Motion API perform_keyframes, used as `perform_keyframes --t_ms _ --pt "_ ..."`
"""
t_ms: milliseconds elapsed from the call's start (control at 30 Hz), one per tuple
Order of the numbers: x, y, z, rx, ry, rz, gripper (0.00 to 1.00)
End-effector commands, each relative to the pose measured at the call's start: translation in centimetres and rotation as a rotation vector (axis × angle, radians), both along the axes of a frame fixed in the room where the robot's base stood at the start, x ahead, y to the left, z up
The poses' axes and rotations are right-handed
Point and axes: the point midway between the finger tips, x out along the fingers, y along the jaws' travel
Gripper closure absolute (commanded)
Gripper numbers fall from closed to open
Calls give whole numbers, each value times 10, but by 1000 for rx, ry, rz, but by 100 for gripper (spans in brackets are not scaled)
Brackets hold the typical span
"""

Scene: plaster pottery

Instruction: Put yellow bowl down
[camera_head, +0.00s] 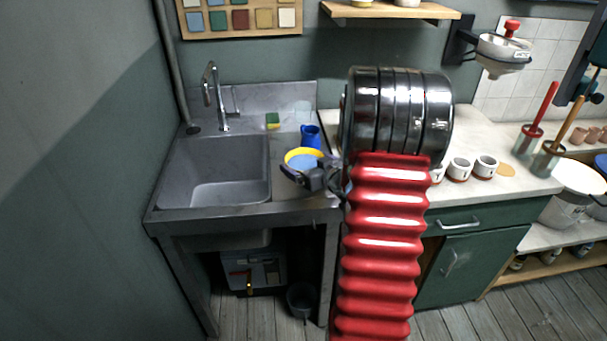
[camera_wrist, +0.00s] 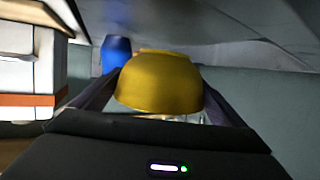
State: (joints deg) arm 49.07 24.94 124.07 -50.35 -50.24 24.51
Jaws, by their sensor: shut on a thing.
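My gripper (camera_head: 315,172) is shut on the bowl's near side. In the wrist view the yellow bowl (camera_wrist: 160,82) shows between the two dark fingers. The bowl's underside is hidden in the head view, and I cannot tell whether it touches the drainboard.
A blue jug (camera_head: 310,136) stands just behind the bowl. A green and yellow sponge (camera_head: 272,120) lies at the back. The sink basin (camera_head: 215,180) is empty on the left. White mugs (camera_head: 485,166) stand on the right counter. My red arm hides part of the counter.

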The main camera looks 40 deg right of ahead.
Motion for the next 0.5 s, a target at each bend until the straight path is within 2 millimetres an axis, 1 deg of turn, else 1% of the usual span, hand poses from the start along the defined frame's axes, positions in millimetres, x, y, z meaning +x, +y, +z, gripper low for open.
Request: perform_keyframes --t_ms 167,400,500 --pt "0 0 -5 2 1 -1 33" --pt "-1 -1 -31 2 1 -2 33" --pt "-1 -1 -37 1 0 -3 33"
